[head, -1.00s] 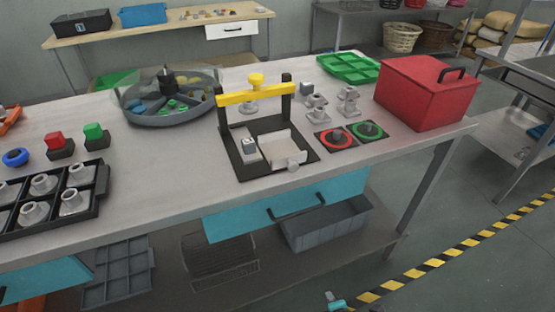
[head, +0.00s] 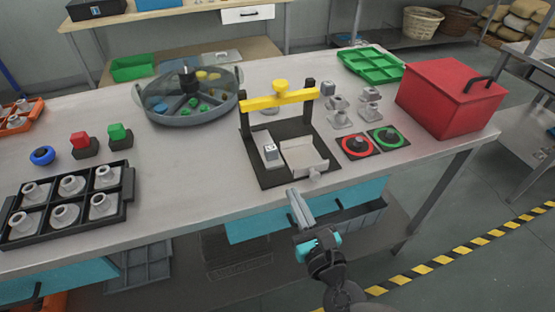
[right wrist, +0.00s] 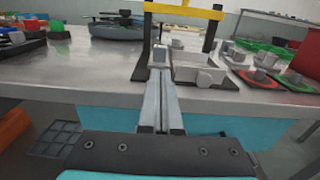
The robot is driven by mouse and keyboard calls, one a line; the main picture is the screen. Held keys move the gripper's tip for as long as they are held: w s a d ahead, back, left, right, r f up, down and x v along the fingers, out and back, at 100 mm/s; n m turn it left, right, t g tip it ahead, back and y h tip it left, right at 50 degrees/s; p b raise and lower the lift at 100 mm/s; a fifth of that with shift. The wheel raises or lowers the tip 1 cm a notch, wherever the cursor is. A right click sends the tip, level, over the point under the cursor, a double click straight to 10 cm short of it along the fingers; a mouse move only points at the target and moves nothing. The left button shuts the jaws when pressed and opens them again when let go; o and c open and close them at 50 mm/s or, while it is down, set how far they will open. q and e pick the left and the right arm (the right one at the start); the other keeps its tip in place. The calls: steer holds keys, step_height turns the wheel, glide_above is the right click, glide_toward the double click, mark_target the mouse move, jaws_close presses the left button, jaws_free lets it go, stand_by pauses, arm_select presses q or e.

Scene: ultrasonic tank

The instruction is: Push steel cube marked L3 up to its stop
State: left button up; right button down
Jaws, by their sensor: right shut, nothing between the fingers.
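A small pale steel cube (head: 270,152) with a dark mark on it, too small to read, sits on the left part of a black fixture plate (head: 258,174). A yellow crossbar (head: 296,98) on two black posts spans the back of this fixture. A light grey block (head: 303,155) with a round front knob lies right of the cube. My right gripper (head: 293,191) is shut and empty, at the table's front edge just short of the fixture. In the right wrist view its fingertips (right wrist: 159,72) point toward the fixture and partly cover the cube. My left gripper is out of view.
A red box (head: 440,112) and red and green ringed pads (head: 357,146) stand right of the fixture. A round clear-walled tank (head: 160,115) is behind left, and a black tray of several metal parts (head: 126,205) is at left. Bare tabletop lies left of the fixture.

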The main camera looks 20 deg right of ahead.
glide_toward(273, 153)
steer(key=w, duration=0.5)
steer(key=shift+w+a+r, duration=0.1)
steer(key=shift+w, duration=0.85)
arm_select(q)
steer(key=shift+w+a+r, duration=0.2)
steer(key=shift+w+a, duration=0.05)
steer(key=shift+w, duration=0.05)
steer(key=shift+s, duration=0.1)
arm_select(e)
steer(key=shift+w, duration=0.1)
